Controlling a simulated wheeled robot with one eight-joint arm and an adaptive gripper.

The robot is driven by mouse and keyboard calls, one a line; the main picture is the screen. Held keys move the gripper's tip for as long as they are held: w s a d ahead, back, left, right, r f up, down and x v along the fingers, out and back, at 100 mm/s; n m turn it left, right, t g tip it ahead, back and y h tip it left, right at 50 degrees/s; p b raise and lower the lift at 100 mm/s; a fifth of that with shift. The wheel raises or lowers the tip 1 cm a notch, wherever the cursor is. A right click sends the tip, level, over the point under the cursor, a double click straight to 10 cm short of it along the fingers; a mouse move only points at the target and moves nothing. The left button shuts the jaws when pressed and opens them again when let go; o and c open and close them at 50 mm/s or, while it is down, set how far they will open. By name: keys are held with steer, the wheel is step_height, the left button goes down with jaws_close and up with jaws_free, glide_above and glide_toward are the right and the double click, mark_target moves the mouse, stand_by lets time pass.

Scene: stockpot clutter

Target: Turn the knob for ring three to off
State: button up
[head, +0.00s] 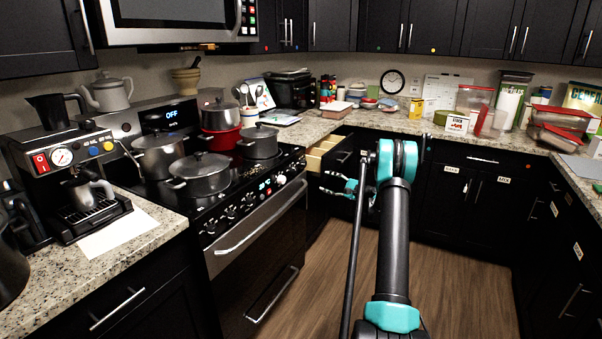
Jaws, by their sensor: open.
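The black stove (255,225) stands at left centre, with a row of small knobs (231,212) and a lit display (265,186) along its front panel. The knob labels are too small to read, so I cannot tell which knob is for ring three or how it is set. One rounder, lighter knob (281,179) shows near the right end of the panel. My gripper (329,184) is open and empty, pointing left toward the stove's right end. It appears apart from the knobs, in front of the cabinets.
A drawer (322,148) right of the stove is partly open, behind my gripper. The oven handle (262,217) juts out below the knobs. The floor ahead is clear.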

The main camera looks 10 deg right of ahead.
mark_target(296, 172)
steer(key=x, duration=1.7)
steer(key=shift+a, duration=0.1)
steer(key=c, duration=1.2)
steer(key=shift+o, duration=0.2)
steer(key=shift+n, duration=0.3)
steer(key=n, duration=0.3)
steer(key=shift+n, duration=0.4)
steer(key=shift+w+n+y, duration=0.1)
steer(key=shift+n+y, duration=0.5)
steer(key=shift+n, duration=1.8)
